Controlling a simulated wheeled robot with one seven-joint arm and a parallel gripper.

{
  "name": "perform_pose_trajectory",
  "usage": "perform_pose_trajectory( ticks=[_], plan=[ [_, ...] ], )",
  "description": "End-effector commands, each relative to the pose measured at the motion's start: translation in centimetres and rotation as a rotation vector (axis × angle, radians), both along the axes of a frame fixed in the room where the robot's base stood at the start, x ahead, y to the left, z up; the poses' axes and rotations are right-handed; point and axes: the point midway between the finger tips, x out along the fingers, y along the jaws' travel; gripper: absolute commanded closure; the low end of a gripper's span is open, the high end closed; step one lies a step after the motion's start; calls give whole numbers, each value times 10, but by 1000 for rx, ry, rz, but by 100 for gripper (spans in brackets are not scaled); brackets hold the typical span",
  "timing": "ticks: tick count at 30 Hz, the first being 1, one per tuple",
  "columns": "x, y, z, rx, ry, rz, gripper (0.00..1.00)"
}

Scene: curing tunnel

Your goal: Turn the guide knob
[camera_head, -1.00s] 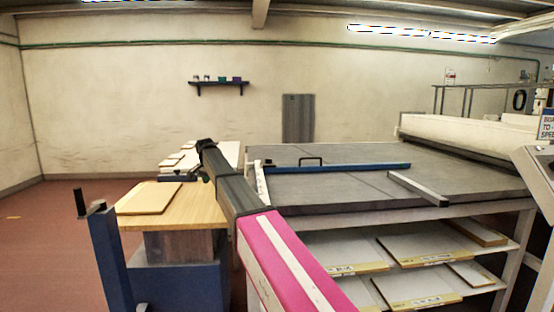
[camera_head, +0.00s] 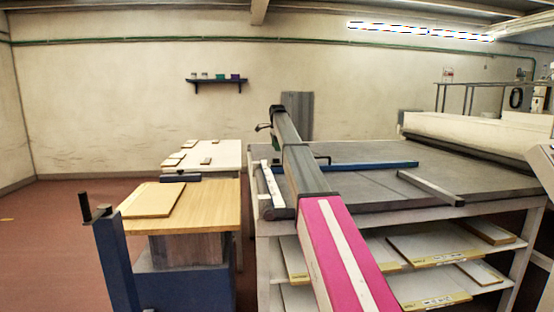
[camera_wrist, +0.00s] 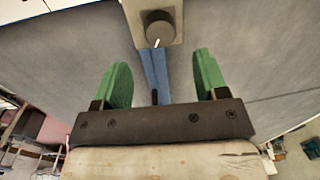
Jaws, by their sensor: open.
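The guide knob (camera_wrist: 159,29) is a dark grey round knob with a white pointer mark, on a pale plate at the top of the wrist view. The mark points down and slightly left. A blue guide bar (camera_wrist: 153,70) runs from the plate toward my gripper. My gripper (camera_wrist: 162,60) has two green fingers, spread apart and empty, with the knob beyond the tips and roughly between them. In the head view the blue guide bar (camera_head: 375,165) lies across the grey table, and my arm hides part of it. I cannot make out the knob there.
The grey table (camera_head: 350,196) has a loose metal bar (camera_head: 430,188) on its right and shelves with boards below. A wooden-topped stand (camera_head: 215,205) with a board and a blue post (camera_head: 115,255) is at left. A white table (camera_head: 225,155) stands behind it.

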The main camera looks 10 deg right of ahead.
Motion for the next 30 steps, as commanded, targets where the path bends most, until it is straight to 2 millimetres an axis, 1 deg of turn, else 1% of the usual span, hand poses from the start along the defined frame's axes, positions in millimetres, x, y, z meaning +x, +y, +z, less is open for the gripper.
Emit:
perform_pose_trajectory(
  ticks=[1, 6, 9, 14, 21, 23, 24, 25, 26, 30],
  plan=[
    [-1, 0, -11, 0, 1, 1, 33],
    [1, 0, -41, 0, 1, 1, 33],
    [2, 0, -54, 0, 1, 1, 33],
    [3, 1, -65, 0, 0, 1, 33],
    [4, 1, -66, 0, -1, 1, 33],
    [4, 1, -66, 0, -1, 1, 53],
    [4, 1, -66, 0, -1, 2, 66],
    [4, 1, -66, 0, -1, 2, 76],
    [4, 1, -66, 0, -1, 2, 83],
    [4, 1, -65, 0, -1, 2, 83]
  ],
)
